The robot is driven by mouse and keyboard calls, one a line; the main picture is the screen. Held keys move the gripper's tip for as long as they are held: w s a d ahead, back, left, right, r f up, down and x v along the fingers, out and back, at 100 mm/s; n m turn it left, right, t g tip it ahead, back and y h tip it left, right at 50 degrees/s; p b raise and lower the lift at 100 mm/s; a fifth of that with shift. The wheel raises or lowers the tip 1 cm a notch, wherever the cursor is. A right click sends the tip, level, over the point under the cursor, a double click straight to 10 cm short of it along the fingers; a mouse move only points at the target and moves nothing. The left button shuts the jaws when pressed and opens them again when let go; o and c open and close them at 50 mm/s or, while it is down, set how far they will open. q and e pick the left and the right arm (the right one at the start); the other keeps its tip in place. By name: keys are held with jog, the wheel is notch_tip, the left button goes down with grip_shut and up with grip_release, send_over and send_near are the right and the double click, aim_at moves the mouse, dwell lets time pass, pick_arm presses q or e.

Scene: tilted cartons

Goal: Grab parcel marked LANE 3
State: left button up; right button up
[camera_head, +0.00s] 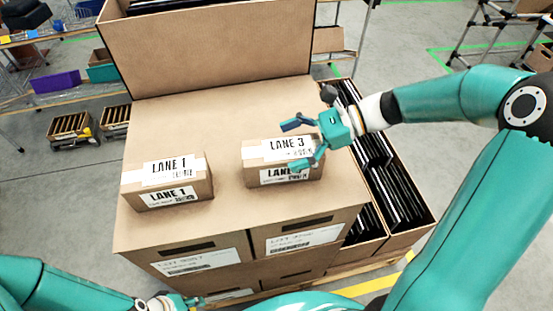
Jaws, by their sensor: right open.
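The parcel marked LANE 3 (253,171) is a small brown carton with white labels on its top and front. It sits on the right part of a large carton's top (226,135). My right gripper (291,148) is open, its fingers spread over the parcel's right part, hiding some of the front label. I cannot tell whether the fingers touch it. A similar parcel marked LANE 1 (166,184) sits to the left, clear of the gripper. My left gripper (182,301) is low at the bottom edge, in front of the cartons, too small to read.
A taller carton (205,50) stands behind the parcels. Open boxes of dark upright items (377,160) stand at the right, below the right forearm. The carton top between the two parcels is bare. Shelving with bins (56,82) is at the far left.

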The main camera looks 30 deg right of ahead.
jog(key=shift+w+a+f, duration=0.1)
jog(key=shift+a+f, duration=0.05)
jog(key=shift+a, duration=0.15)
jog(key=shift+c, duration=0.3)
jog(key=c, duration=1.3)
jog(key=shift+c, duration=0.6)
